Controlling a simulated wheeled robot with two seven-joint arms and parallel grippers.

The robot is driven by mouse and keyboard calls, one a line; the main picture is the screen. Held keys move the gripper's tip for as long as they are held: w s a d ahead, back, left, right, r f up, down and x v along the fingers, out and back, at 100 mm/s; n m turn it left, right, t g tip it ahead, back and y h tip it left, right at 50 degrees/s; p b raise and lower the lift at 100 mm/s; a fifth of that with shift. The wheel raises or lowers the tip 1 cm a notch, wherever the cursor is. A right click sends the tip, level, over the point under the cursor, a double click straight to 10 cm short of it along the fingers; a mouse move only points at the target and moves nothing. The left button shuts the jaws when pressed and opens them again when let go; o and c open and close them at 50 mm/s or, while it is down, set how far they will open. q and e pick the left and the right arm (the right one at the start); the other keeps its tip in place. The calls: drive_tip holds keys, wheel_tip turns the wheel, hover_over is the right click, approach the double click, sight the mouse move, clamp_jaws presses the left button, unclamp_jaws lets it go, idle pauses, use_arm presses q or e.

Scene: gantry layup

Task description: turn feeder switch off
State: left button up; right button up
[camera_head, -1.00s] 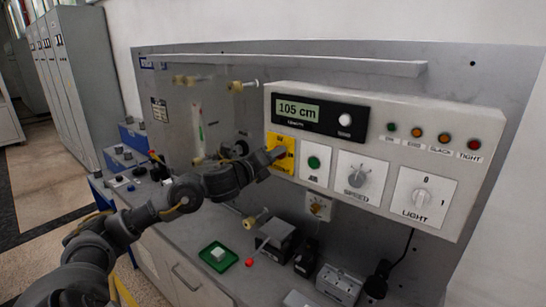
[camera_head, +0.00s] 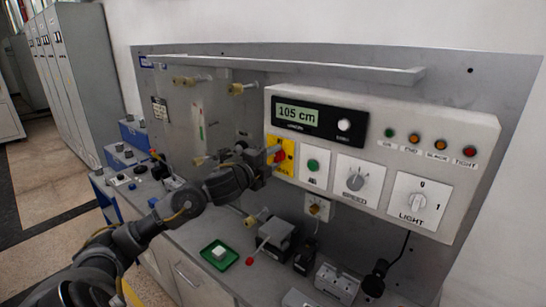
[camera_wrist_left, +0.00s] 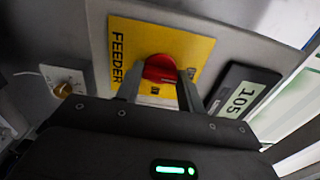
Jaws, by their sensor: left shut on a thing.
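The feeder switch is a red knob (camera_wrist_left: 160,69) on a yellow plate (camera_wrist_left: 190,45) marked FEEDER, in the left wrist view. In the head view the yellow plate (camera_head: 289,158) is at the left end of the light control panel, partly covered by my gripper. My left gripper (camera_head: 275,155) is at the plate, and in the left wrist view its two fingers (camera_wrist_left: 160,88) stand on either side of the red knob, shut on it. The knob's exact setting is hard to read. My right gripper is not in view.
The control panel also has a display (camera_head: 298,117) reading 105 cm, a green button (camera_head: 312,165), a SPEED knob (camera_head: 355,182) and a LIGHT knob (camera_head: 418,201). Below are a green tray (camera_head: 219,254) and several small devices on the bench.

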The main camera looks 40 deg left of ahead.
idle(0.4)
use_arm(q)
drive_tip(key=o, duration=1)
drive_tip(key=s+b, duration=0.3)
drive_tip(key=s, duration=0.8)
